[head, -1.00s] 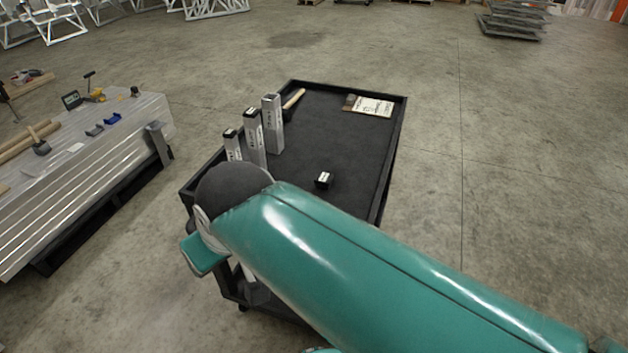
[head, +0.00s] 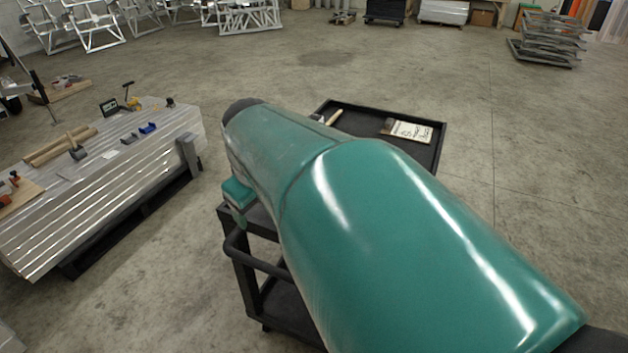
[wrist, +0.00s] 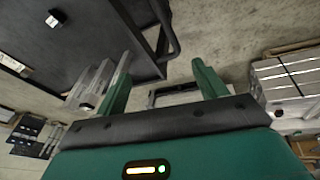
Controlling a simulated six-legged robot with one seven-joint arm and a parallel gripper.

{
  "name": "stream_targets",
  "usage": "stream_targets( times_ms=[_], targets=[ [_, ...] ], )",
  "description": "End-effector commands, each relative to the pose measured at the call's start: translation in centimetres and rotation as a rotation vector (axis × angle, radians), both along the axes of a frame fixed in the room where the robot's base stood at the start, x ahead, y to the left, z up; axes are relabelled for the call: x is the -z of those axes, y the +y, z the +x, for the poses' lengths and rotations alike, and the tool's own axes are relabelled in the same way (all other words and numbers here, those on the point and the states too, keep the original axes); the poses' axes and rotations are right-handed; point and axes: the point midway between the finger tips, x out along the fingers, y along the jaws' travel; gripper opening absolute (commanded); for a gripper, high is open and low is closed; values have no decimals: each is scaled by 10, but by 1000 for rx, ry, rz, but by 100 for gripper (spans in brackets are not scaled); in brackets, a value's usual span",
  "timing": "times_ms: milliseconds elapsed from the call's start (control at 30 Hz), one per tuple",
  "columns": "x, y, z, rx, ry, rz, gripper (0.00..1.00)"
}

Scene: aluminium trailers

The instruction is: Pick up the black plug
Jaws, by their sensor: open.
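The black plug (wrist: 55,17) is a small black block with a white label, on the dark top of the cart in the upper left of the wrist view. In the head view my arm hides it. My gripper (wrist: 163,76) is open, with its two green fingers apart and nothing between them. The plug lies away from the fingers, beyond the left one.
The black cart (head: 440,150) is partly behind my arm. On it are a labelled brush (head: 408,130) and a wooden handle (head: 334,117). Metal tubes (wrist: 93,85) stand close beside the left finger. An aluminium-topped bench (head: 110,190) is at left; open floor lies right.

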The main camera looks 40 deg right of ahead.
Motion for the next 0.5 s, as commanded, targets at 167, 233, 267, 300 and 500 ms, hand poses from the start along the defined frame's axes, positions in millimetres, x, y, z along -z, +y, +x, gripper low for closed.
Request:
stream_targets(
  times_ms=[167, 233, 267, 300, 500],
  targets=[
    [17, -66, 33, -51, 76, 10, 71],
    [26, -96, 44, -78, 97, 23, 71],
    [30, -110, 47, -90, 105, 31, 71],
    [36, -127, 52, -108, 112, 43, 71],
    [69, -225, 57, -182, 107, 111, 71]
  ],
)
